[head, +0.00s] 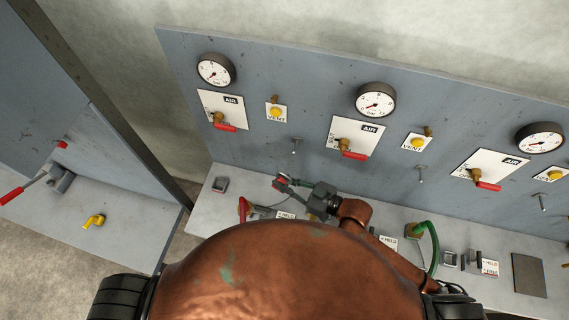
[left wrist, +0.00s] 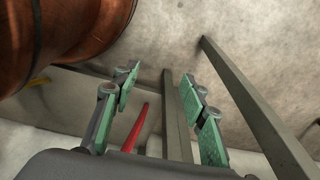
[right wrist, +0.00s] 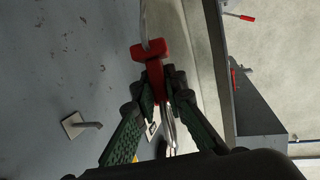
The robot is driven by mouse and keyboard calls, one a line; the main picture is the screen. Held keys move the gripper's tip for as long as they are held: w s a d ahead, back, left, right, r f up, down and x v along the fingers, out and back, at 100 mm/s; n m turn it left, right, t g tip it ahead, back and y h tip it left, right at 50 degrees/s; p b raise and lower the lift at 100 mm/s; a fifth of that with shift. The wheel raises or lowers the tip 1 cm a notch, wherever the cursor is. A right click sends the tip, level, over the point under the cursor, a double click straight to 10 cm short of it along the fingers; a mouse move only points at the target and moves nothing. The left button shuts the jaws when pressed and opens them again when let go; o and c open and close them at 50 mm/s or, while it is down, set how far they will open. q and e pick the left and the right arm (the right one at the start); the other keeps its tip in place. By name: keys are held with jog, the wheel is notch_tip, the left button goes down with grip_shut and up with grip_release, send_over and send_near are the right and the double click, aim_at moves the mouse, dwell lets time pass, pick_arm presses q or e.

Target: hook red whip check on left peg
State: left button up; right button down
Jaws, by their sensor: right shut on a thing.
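The red whip check shows in the right wrist view (right wrist: 152,66) as a red end piece with a silvery cable. Its red end also shows in the head view (head: 281,183). My right gripper (head: 306,190) is shut on it and holds it above the shelf, in front of the panel. A peg on a square plate (right wrist: 84,124) shows in the right wrist view. My left gripper (left wrist: 163,82) is open and empty.
The shelf (head: 206,208) below holds a red piece (head: 244,208), labels and a green hose (head: 433,245). A side cabinet with a yellow fitting (head: 94,221) stands left.

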jog(key=shift+w+d+f+b, duration=0.1)
jog(key=shift+w+d+b, duration=0.05)
jog(key=shift+w+b, duration=0.4)
pick_arm(q)
jog(key=s+f, duration=0.2)
jog(key=s, duration=0.4)
pick_arm(e)
jog(key=shift+w+d, duration=0.1)
jog(key=shift+w, duration=0.2)
pick_arm(q)
notch_tip(320, 180, down, 7)
jog(key=w+b, duration=0.2)
jog(key=b, duration=0.5)
jog(key=shift+w+r+g+b, duration=0.2)
jog(key=shift+w+g+b, duration=0.05)
jog(key=shift+g+b, duration=0.05)
pick_arm(e)
jog(key=shift+w+d+f, duration=0.2)
jog(key=shift+w+d, duration=0.1)
jog(key=shift+w, duration=1.4)
jog(key=shift+w+d+f, duration=0.25)
jog(key=shift+w+d, duration=0.1)
jog(key=shift+w, duration=1.4)
jog(key=shift+w+d+f, duration=0.2)
jog(key=shift+w+d, duration=0.1)
jog(key=shift+w, duration=1.4)
